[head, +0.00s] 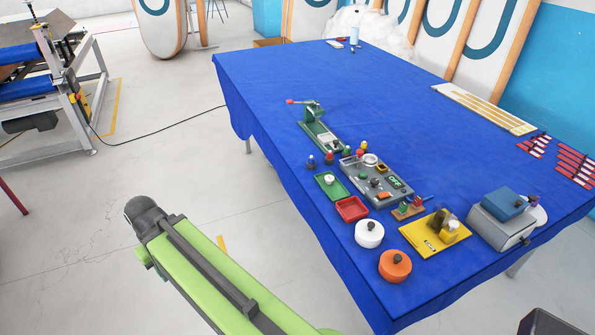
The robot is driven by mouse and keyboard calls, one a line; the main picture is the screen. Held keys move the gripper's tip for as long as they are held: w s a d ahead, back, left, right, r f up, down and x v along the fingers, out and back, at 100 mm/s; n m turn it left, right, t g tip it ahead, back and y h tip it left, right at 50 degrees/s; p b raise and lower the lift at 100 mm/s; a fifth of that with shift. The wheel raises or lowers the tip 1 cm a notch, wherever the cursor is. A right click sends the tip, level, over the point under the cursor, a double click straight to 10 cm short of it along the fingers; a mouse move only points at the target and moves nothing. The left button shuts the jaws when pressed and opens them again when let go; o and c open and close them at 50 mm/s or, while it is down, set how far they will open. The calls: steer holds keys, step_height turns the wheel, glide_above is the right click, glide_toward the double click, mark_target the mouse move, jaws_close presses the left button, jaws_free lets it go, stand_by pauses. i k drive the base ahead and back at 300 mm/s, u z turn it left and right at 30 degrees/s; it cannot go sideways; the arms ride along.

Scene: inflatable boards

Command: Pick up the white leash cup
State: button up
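A round white cup-like piece with a dark knob on top (369,234) stands near the left front edge of the blue-covered table. It best fits the white leash cup, though its small size leaves some doubt. An orange piece of the same shape (395,266) stands just in front of it, to the right. A smaller white round piece (329,179) sits on a green tray (324,191) farther back. My green arm shows at the lower left, beside the table and apart from it. My gripper is not in view.
A red tray (352,209) lies behind the white piece. A grey fixture board (400,186) and a yellow plate with fittings (424,236) are to its right. A green press (318,130) stands farther back. The table's left front edge is close.

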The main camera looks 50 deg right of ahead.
mark_target(329, 180)
steer(key=z, duration=0.15)
steer(key=i, duration=1.25)
steer(key=z, duration=0.6)
steer(key=k, duration=0.85)
steer(key=z, duration=0.2)
steer(key=i, duration=0.9)
steer(key=u, duration=0.1)
